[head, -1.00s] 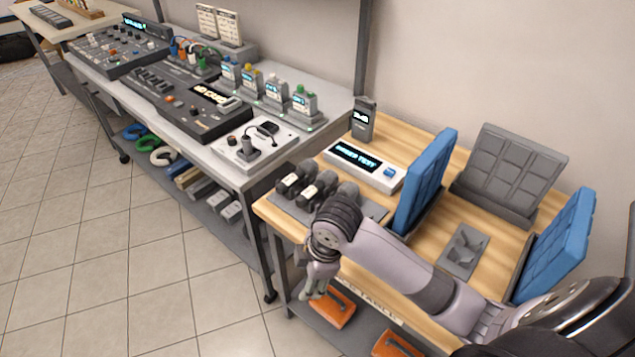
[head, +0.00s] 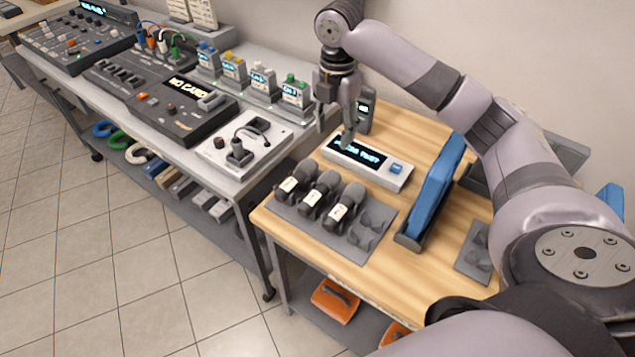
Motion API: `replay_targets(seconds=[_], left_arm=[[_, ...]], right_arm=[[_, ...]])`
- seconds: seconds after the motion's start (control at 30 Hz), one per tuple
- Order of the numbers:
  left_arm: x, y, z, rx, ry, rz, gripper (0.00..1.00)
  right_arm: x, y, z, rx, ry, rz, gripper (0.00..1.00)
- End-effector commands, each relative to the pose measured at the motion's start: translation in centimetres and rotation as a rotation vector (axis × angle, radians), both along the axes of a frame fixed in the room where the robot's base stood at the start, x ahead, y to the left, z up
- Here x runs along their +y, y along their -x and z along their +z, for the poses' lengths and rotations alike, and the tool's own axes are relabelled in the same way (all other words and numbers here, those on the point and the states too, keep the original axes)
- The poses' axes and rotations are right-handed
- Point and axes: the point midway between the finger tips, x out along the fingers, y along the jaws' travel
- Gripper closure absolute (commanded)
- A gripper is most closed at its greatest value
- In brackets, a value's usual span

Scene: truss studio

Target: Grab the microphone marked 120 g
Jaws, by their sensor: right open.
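Three dark microphones with pale labels lie side by side in a grey cradle tray (head: 362,249) on the wooden table: a left one (head: 290,186), a middle one (head: 318,197) and a right one (head: 343,208). The label print is too small to read, so I cannot tell which is marked 120 g. My right gripper (head: 348,138) points down above the white display box (head: 366,162), behind the microphones. It is open and holds nothing. My left gripper is out of view.
A dark handheld device (head: 367,110) stands behind the display box. A blue padded panel (head: 435,190) stands upright right of the tray. A mixer bench (head: 190,150) adjoins on the left. The tray's right end has empty cradles.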

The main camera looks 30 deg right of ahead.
Motion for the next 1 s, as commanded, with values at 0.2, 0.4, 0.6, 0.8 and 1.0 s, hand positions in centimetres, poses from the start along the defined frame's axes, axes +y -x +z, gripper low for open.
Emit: replay_targets(seconds=[0.2,0.4,0.6,0.8,1.0], left_arm=[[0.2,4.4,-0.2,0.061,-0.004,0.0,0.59],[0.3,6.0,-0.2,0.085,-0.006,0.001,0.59],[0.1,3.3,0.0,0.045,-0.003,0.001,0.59],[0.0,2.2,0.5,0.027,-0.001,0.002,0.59],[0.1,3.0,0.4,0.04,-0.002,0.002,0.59]], right_arm=[[0.0,0.1,-5.1,0.004,0.001,-0.002,0.52],[0.0,0.1,-8.5,0.002,0.001,-0.001,0.52],[0.0,0.0,-9.8,-0.001,0.001,-0.001,0.52],[0.1,-0.1,-12.5,0.001,0.0,-0.003,0.52],[0.0,-0.1,-14.6,-0.002,0.001,-0.001,0.52]])
